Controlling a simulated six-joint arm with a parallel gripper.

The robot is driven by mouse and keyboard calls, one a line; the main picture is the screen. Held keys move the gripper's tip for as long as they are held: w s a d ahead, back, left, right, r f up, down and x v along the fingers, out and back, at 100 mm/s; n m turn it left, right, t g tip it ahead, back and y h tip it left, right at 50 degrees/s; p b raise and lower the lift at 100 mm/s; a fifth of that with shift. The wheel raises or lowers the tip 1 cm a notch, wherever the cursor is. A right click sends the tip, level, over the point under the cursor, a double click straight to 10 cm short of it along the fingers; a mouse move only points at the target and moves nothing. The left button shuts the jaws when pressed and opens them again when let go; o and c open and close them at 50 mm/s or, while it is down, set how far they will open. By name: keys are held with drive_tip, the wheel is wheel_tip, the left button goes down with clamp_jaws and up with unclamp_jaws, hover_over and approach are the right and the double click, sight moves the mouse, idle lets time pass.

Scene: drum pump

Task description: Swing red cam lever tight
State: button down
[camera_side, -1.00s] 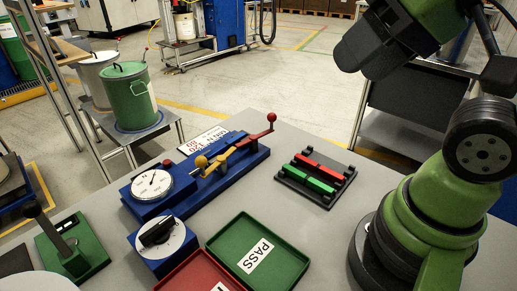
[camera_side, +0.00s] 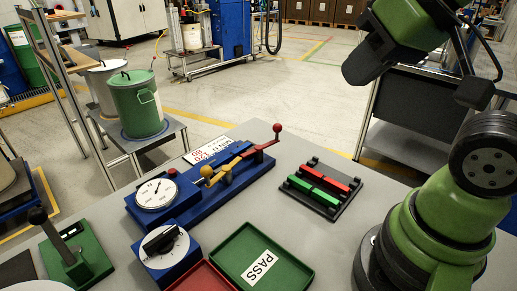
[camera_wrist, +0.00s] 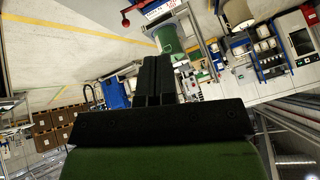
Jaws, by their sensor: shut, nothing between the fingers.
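The red cam lever (camera_side: 262,146) is an arm with a red ball knob at its tip, at the far right end of a blue fixture (camera_side: 160,214). Its knob points up and away to the right. In the wrist view the red knob (camera_wrist: 126,22) shows near the top edge. My gripper (camera_side: 362,65) is high at the upper right in the side view, well apart from the lever. In the wrist view my gripper's dark fingers (camera_wrist: 154,62) are together with nothing between them.
The fixture also carries a white dial gauge (camera_side: 156,193) and yellow clamp parts (camera_side: 226,172). A black rack (camera_side: 322,188) with red and green bars stands to the right. A green PASS tray (camera_side: 296,278), a red tray (camera_side: 205,278) and a black-handled green block (camera_side: 75,258) are nearer.

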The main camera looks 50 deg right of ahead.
drive_tip(key=w+d+f+n+h, duration=0.1)
drive_tip(key=w+d+f+n, duration=0.6)
drive_tip(key=w+f+n, duration=0.45)
wheel_tip(320, 180, down, 6)
drive_tip(key=a+n+y, duration=0.2)
drive_tip(key=n+y, duration=0.2)
drive_tip(key=n, duration=0.2)
drive_tip(key=shift+s+a+r+g, duration=0.15)
drive_tip(key=shift+a+g, duration=0.2)
drive_tip(key=shift+g, duration=0.05)
drive_tip(key=shift+n, duration=0.25)
drive_tip(key=x, duration=0.9)
drive_tip(key=w, duration=0.3)
drive_tip(key=shift+w+d+f, duration=0.1)
drive_tip(key=shift+w+f, duration=0.05)
drive_tip(key=shift+f, duration=0.25)
drive_tip(key=shift+w+d, duration=0.1)
drive_tip(key=shift+w, duration=0.55)
